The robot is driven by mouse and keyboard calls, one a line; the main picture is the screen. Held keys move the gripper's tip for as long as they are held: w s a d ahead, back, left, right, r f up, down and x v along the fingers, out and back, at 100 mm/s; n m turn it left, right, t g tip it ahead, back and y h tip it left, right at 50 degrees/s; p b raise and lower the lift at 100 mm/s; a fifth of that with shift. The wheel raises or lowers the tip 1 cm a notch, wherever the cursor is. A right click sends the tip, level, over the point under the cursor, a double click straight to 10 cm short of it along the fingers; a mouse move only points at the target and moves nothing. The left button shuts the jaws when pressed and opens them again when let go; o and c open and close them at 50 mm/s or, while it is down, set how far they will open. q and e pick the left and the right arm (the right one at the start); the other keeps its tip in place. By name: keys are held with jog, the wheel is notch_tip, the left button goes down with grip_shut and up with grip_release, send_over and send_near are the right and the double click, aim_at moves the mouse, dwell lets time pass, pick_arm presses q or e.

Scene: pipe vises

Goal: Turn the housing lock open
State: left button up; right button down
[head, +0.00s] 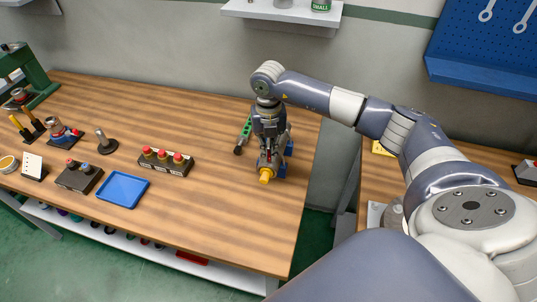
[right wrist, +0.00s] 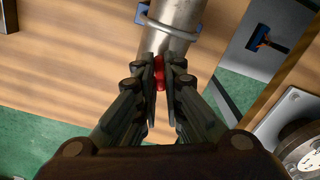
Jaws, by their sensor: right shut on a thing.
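My right gripper (head: 268,157) points down over the right end of the wooden bench. In the right wrist view its fingertips (right wrist: 161,82) are shut on a small red part (right wrist: 159,72), which looks like the housing lock. The red part sits against a metal pipe-like housing (right wrist: 174,32), which has a ring around it and blue vise parts beside it. In the head view the gripper hides most of the housing; a yellow end (head: 265,176) and blue vise parts (head: 282,170) show. Whether the lock is turned cannot be told. My left gripper is not in view.
A box with red buttons (head: 166,161), a blue tray (head: 123,189) and a dark control box (head: 79,177) stand farther left. The bench's right edge is close to the vise. A shelf (head: 280,12) hangs above.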

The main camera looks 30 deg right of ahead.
aim_at(269, 153)
jog(key=n+b, duration=0.3)
jog(key=shift+w+f+n, duration=0.1)
jog(key=shift+f+n, duration=0.05)
jog(key=shift+n, duration=0.25)
jog(key=n+b, duration=0.3)
jog(key=shift+n, duration=0.3)
jog(key=n+b, duration=0.2)
jog(key=n, duration=0.1)
jog(key=shift+r+n+b, duration=0.2)
jog(key=shift+n+b, duration=0.6)
jog(key=shift+n, duration=0.7)
jog(key=shift+r, duration=0.1)
jog(key=c, duration=1.7)
grip_release()
notch_tip(269, 153, up, 12)
jog(key=shift+f, duration=0.1)
